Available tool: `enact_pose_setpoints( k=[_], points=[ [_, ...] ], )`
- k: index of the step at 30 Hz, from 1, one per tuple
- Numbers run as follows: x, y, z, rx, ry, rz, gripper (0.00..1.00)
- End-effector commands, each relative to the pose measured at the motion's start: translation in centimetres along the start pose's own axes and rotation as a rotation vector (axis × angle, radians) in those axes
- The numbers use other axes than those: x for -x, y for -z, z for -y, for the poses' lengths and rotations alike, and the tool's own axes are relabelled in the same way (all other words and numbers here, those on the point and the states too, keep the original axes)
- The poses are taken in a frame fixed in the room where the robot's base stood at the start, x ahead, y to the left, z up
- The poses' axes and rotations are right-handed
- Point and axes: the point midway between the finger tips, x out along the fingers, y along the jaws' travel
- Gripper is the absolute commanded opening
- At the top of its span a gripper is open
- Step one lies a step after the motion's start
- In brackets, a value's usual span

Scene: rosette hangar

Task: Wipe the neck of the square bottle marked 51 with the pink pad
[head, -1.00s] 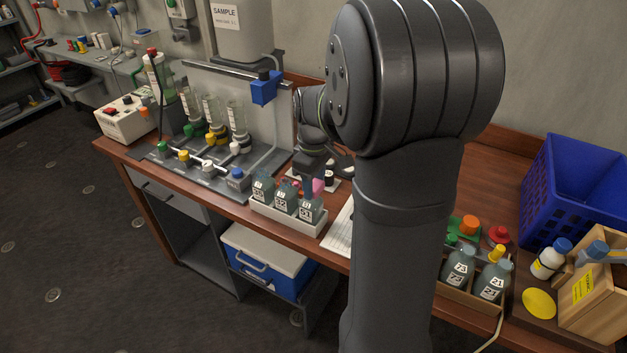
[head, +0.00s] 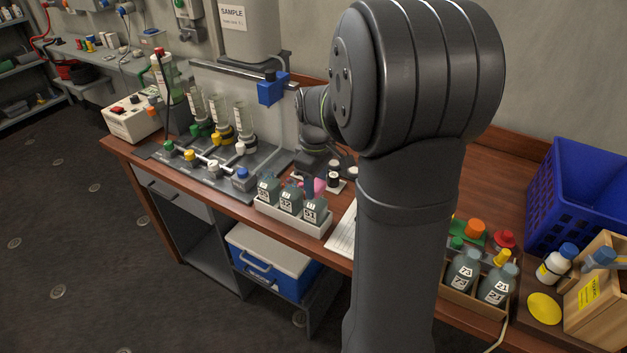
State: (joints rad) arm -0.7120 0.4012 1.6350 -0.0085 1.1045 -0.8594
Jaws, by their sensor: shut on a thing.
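A white rack (head: 291,222) near the front edge of the bench holds three square grey-green bottles with white labels. The label on its right-hand bottle (head: 315,212) seems to read 51, but it is very small. My gripper (head: 309,184) is low over the back of the rack, close to the necks of the middle and right-hand bottles. It is shut on the pink pad (head: 319,186), which shows just behind the right-hand bottle's top. Whether the pad touches that neck cannot be told. The fingertips are partly hidden by the bottles.
Valves and glass cylinders (head: 244,122) stand left of the rack. Small black-and-white items (head: 334,178) and a paper sheet (head: 343,232) lie to its right. My arm hides the bench's middle. Further right are two more labelled bottles (head: 463,270), a blue crate (head: 580,195) and a wooden box (head: 597,290).

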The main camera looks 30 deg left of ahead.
Motion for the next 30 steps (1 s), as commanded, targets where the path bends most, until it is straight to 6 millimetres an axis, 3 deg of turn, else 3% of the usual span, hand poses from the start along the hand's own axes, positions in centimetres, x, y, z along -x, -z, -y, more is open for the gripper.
enact_pose_setpoints(
  k=[10, 30],
  points=[
    [0.4, 0.0, 0.0, 0.000, -0.001, -0.001, 0.06],
    [5.1, 0.0, -0.1, 0.000, -0.001, -0.001, 0.06]
  ],
)
